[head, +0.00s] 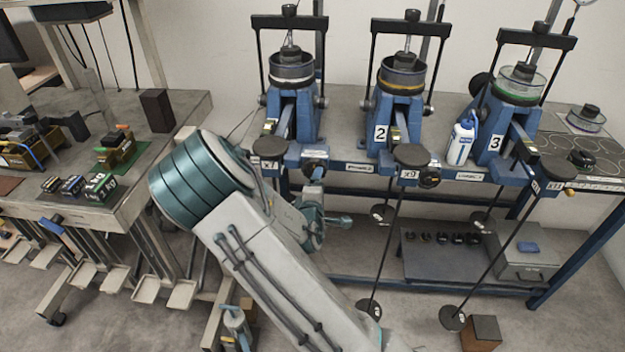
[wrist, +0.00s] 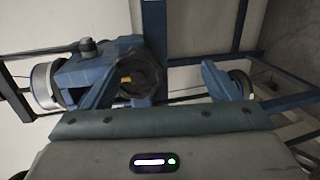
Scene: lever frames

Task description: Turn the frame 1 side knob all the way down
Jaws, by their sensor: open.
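The leftmost blue lever frame (head: 293,118) stands on the bench in the head view, left of the frames marked 2 and 3; I see no number on it. Its dark round side knob (head: 315,154) is at the front, near the bench edge. In the wrist view, a dark knob (wrist: 139,74) with a yellow mark shows beside the left finger, which partly overlaps it.
Frame 2 (head: 400,108) and frame 3 (head: 505,125) stand to the right, with a white bottle (head: 461,143) by frame 3. Rods with round weights hang before the bench. A lower shelf (head: 433,262) holds small weights and a grey box (head: 525,262). A cluttered table is left.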

